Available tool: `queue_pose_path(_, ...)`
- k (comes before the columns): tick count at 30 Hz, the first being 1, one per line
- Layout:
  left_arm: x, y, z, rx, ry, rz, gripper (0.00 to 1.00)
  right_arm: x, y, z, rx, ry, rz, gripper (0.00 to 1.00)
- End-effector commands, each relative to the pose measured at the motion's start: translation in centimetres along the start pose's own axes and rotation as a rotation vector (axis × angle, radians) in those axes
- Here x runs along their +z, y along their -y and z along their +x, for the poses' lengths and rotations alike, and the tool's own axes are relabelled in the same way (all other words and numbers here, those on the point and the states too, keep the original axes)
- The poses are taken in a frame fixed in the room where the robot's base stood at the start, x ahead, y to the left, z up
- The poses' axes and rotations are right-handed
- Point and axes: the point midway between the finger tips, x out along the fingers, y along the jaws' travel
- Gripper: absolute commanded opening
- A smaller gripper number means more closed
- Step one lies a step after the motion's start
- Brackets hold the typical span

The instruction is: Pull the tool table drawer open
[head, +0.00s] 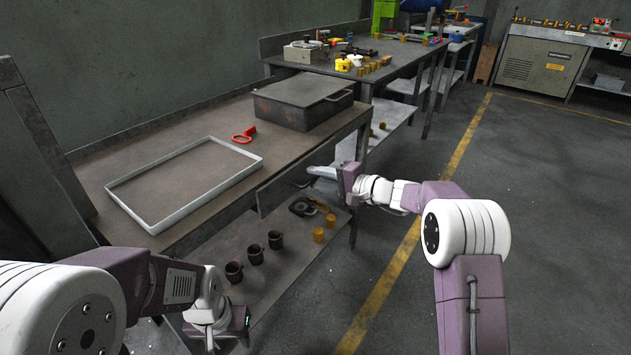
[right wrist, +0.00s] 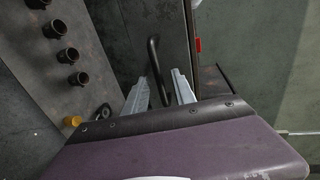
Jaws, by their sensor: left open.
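The tool table (head: 100,170) stands at the left in the head view. Its grey drawer front (head: 283,188) hangs under the tabletop edge and looks about flush with it. In the right wrist view, the drawer front (right wrist: 176,40) carries a dark curved bar handle (right wrist: 153,58). My right gripper (head: 322,172) is at the drawer front. In the wrist view its two pale fingers (right wrist: 160,92) stand apart, one on each side of the handle, with gaps visible. My left gripper (head: 212,338) is open and empty low beside the table's front.
On the tabletop are a pale tray frame (head: 197,208), a red tool (head: 244,134) and a dark lidded box (head: 300,108). The lower shelf holds several dark mugs (head: 255,254) and brass cylinders (head: 318,234). Floor (head: 560,180) to the right is free.

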Motion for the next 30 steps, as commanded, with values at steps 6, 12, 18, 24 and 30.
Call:
queue_pose_path(6, 0.01, 0.00, 0.15, 0.000, 0.000, 0.000, 0.43, 0.02, 0.06, 0.99, -0.001, 0.000, -0.001, 0.32)
queue_pose_path(12, 0.01, 0.00, 0.14, 0.000, 0.000, 0.000, 0.43, 0.01, 0.05, 0.95, -0.001, 0.000, 0.000, 0.15)
queue_pose_path(18, 0.02, 0.00, 0.14, 0.000, 0.000, 0.000, 0.43, 0.01, 0.04, 0.93, 0.000, 0.000, 0.000, 0.00)
queue_pose_path(24, 0.01, 0.00, 0.14, 0.000, 0.000, 0.000, 0.43, 0.01, 0.03, 0.92, 0.000, 0.000, 0.000, 0.00)
queue_pose_path(30, 0.02, 0.00, 0.14, 0.000, 0.000, 0.000, 0.43, 0.01, 0.02, 0.92, 0.000, 0.000, 0.000, 0.00)
